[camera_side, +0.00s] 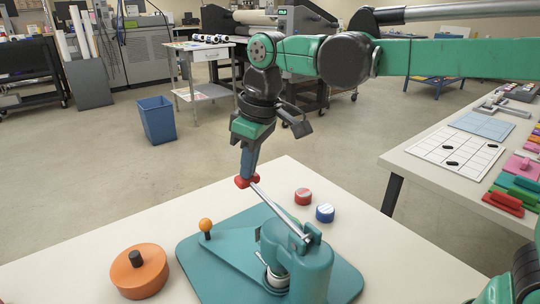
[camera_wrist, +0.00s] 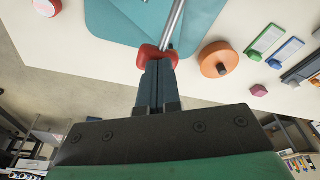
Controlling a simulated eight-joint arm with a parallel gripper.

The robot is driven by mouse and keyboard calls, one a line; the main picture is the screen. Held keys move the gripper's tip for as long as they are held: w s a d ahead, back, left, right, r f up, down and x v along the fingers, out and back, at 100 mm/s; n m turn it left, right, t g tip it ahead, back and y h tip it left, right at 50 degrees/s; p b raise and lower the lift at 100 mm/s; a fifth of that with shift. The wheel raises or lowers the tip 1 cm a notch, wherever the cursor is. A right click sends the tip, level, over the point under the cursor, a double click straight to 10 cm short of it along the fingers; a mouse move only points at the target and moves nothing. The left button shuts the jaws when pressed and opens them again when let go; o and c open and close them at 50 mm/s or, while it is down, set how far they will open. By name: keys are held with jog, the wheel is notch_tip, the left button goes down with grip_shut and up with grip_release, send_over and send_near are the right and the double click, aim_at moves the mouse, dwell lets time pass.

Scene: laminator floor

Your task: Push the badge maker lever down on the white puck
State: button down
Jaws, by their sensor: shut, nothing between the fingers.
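The teal badge maker (camera_side: 312,268) stands on a teal base plate (camera_side: 215,262) on the near table. Its silver lever (camera_side: 275,209) slants up and left to a red knob (camera_side: 241,182). The white puck (camera_side: 274,280) shows partly at the front of the press; the body hides the rest. My gripper (camera_side: 248,174) is shut, pointing down, with its tips at the top of the red knob. In the wrist view the shut gripper (camera_wrist: 158,66) meets the red knob (camera_wrist: 146,55), with the lever (camera_wrist: 174,22) beyond. Contact looks likely; the fingers hold nothing.
An orange disc with a black knob (camera_side: 138,271) sits left of the base plate. A small orange-topped peg (camera_side: 206,225) stands on the plate. Red (camera_side: 303,197) and blue (camera_side: 325,213) pucks lie behind the press. A side table (camera_side: 418,178) carries cards and coloured parts.

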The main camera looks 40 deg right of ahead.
jog(key=shift+r, duration=3.6)
jog(key=s+d+f+m+t+h, duration=0.1)
jog(key=s+d+f+m+t, duration=0.4)
jog(key=s+d+f, duration=0.4)
notch_tip(320, 180, down, 3)
jog(key=shift+s+d+r+m, duration=0.1)
jog(key=shift+s+d+m, duration=0.35)
jog(key=shift+d, duration=0.5)
